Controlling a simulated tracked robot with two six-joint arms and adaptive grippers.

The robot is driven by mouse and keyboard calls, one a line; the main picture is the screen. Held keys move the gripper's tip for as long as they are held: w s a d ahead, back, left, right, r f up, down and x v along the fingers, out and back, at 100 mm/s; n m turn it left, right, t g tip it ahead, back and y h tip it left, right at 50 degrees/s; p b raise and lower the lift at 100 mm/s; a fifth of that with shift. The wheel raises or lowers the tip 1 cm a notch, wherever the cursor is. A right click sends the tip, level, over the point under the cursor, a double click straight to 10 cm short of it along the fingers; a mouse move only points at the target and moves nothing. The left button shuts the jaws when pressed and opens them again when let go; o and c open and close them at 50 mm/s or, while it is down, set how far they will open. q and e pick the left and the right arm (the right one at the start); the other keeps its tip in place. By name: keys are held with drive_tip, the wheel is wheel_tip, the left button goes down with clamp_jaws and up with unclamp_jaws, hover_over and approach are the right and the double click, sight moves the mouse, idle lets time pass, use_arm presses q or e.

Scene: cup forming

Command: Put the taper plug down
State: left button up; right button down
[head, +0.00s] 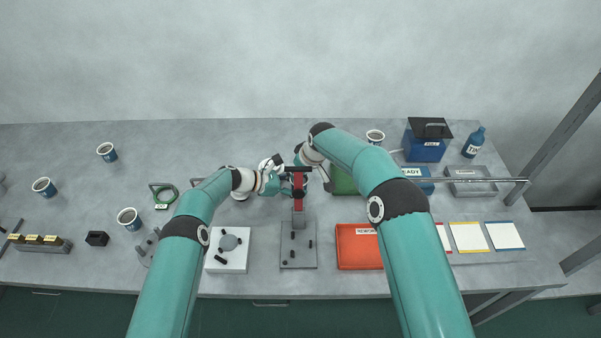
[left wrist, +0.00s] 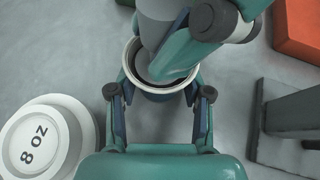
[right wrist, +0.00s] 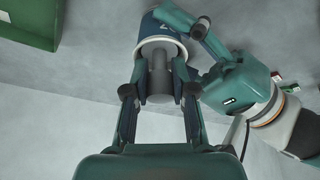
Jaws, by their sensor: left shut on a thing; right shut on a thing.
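The grey taper plug (right wrist: 158,80) is between the fingers of my right gripper (right wrist: 160,72), which is shut on it. In the left wrist view the plug (left wrist: 150,62) reaches into the mouth of a paper cup (left wrist: 158,92). I cannot tell whether it touches the cup's wall. My left gripper (left wrist: 160,86) is shut on this cup, one finger on each side. The cup, blue and white, also shows in the right wrist view (right wrist: 160,44). In the head view both grippers meet near the middle of the bench, and the arms mostly hide the plug and cup.
A red-topped press (head: 299,187) stands close to the grippers, with a grey base plate (head: 288,263). A white block (head: 238,265), orange tray (head: 350,262) and green bin (head: 343,182) are nearby. A white round piece marked 8 OZ (left wrist: 40,140) sits beside the left gripper. Several cups (head: 129,218) stand left.

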drive_tip(key=c, duration=1)
unclamp_jaws()
drive_tip(key=shift+o, duration=0.2)
drive_tip(key=v, duration=1.2)
use_arm(q)
drive_tip(key=o, duration=1.3)
drive_tip(key=shift+o, duration=0.2)
